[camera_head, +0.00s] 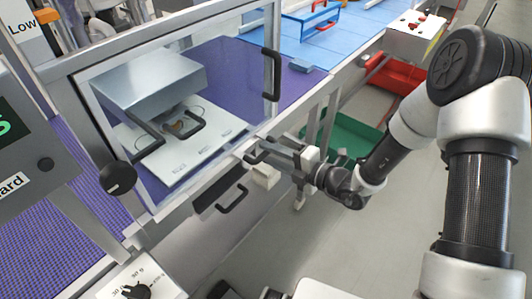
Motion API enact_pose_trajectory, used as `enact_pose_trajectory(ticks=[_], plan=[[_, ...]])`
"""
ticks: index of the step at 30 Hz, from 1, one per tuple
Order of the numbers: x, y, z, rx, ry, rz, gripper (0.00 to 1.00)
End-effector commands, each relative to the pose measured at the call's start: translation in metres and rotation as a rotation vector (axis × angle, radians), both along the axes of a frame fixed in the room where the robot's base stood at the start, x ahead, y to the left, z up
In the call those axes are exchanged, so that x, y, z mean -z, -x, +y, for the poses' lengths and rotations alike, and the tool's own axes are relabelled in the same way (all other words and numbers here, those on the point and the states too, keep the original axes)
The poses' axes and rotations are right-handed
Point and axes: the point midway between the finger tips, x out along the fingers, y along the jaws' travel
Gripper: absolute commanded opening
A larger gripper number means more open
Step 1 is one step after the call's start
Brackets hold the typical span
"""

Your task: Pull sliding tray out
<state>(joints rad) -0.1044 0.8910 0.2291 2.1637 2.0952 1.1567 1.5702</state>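A dark, box-like drawer front (206,205) with a black bar handle (232,199) sits below the machine's front edge; it may be the sliding tray. Inside the clear-walled enclosure, a white plate (192,165) with printed marks lies under a grey metal box and also has black handles near it. I cannot tell for certain which is the tray. My gripper (260,166) is at the front rail, up and right of the drawer handle and apart from it. A small black loop shows near its fingertips. The finger gap is too small to read.
The framed enclosure door has a black handle (271,75) above my gripper. A black knob (118,178) is at its lower left. Green (345,139) and red (392,75) bins stand behind my arm. The grey floor at lower centre is partly clear.

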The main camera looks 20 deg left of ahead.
Motion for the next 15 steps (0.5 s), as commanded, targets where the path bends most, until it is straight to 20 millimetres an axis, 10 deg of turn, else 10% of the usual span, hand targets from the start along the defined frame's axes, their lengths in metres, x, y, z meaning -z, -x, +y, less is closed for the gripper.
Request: enact_pose_trajectory(ticks=[15], plan=[[0.004,-0.005,0.018,-0.001,0.0,0.0,0.31]])
